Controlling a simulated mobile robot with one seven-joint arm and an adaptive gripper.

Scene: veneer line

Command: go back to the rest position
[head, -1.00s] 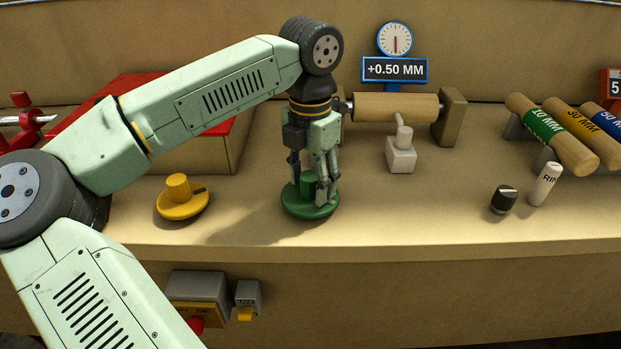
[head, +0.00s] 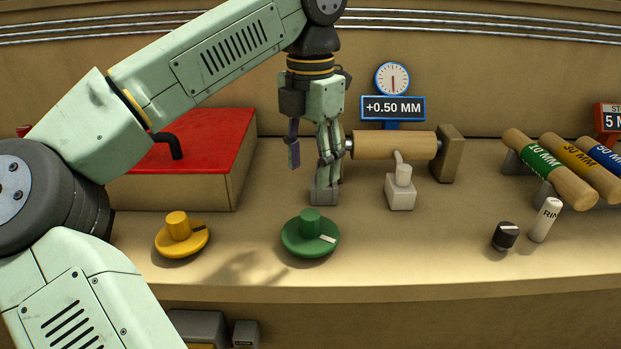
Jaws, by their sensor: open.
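My gripper (head: 312,160) is open and empty, pointing down above the bench. It hangs clear of the green knob (head: 311,240), a little above and behind it in the picture. The green knob sits on the bench, and its white mark points to the lower right. My arm reaches in from the left, bent upward, and its wrist joint is partly cut off by the top edge.
A yellow knob (head: 176,241) stands left of the green one. Behind are a red-topped box (head: 213,146), a wooden roller (head: 391,145) under a "+0.50 MM" sign (head: 393,108), and a small grey block (head: 401,190). A black knob (head: 505,237) and labelled rollers (head: 553,165) are at right.

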